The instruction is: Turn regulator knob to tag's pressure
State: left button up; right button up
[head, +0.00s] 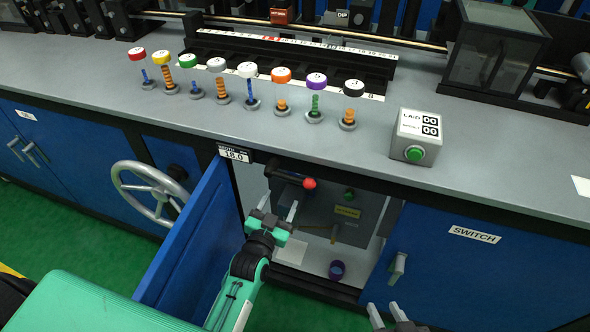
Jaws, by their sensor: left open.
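An open cabinet bay under the counter holds a grey box (325,207) with a yellow label (347,211), whose text is too small to read. A dark blue-purple round part (337,269) sits low in the bay; I cannot tell whether it is the regulator knob. A red ball-ended lever (309,183) is at the bay's top. A tag (234,154) on the counter edge seems to read 18.0; no pressure is legible. My left gripper (278,205) is open and empty at the bay's mouth, left of the box.
An open blue door (190,245) stands left of my left arm. A grey handwheel (150,190) is further left. A closed blue door marked SWITCH (480,270) is at right. Several coloured knobs on posts and a box with a green button (414,153) stand on the counter (480,185).

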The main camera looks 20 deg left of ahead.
pick_arm(q)
jog(key=w+b, duration=0.1)
jog(key=w, duration=0.8)
jog(key=shift+w+d+f+b, duration=0.1)
jog(key=shift+d+b, duration=0.05)
jog(key=shift+b, duration=0.15)
jog(key=shift+w, duration=1.45)
pick_arm(e)
jog(key=shift+w+a+r+t+y, duration=0.25)
jog(key=shift+w+a+r+t, duration=0.05)
jog(key=shift+r+t, duration=0.3)
jog(key=shift+w+a+r+t+y, duration=0.2)
jog(key=shift+w+a+r+t, duration=0.2)
jog(key=shift+t, duration=0.25)
jog(key=shift+w+a+r+t+y, duration=0.25)
jog(key=shift+r+t, duration=0.35)
jog(key=shift+t, duration=0.05)
